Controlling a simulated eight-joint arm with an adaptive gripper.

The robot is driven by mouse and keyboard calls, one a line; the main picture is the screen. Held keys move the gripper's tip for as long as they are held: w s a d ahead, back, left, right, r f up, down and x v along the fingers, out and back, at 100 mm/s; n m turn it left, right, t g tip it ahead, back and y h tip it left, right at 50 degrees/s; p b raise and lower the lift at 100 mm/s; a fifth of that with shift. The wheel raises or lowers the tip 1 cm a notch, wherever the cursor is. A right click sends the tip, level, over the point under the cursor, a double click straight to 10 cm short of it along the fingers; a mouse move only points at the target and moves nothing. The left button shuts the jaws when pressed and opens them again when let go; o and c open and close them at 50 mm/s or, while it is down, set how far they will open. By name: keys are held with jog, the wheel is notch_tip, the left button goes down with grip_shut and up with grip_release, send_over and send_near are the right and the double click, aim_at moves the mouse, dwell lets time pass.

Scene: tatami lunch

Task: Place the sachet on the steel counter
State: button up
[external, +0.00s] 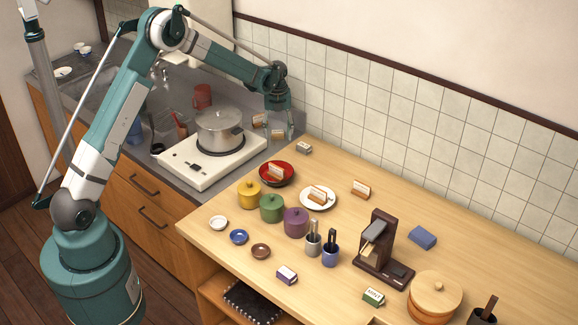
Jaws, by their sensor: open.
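My gripper (279,132) is open at the right end of the steel counter (229,180), close to the tiled wall. A small brown-and-white piece (277,134) shows between its fingers; I cannot tell whether they touch it. A similar piece (258,120) is just to the left, behind the pot. Which item is the sachet is unclear. Small packet-like items on the wooden table are a grey-and-white one (303,147) near the gripper, a purple-and-white one (287,274) at the front, and a green-and-white one (373,296) at the front right.
A steel pot (219,128) stands on a white stove (185,158) on the counter, left of my gripper. The wooden table holds a red bowl (289,182), a white plate (328,202), several coloured jars and a dark wooden device (380,248). The table's back right is mostly clear.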

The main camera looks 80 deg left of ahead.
aim_at(278, 133)
notch_tip(278, 133, up, 12)
jog(key=shift+r+p, duration=0.15)
jog(key=shift+p, duration=0.15)
dwell(0.4)
dwell(0.5)
dwell(0.4)
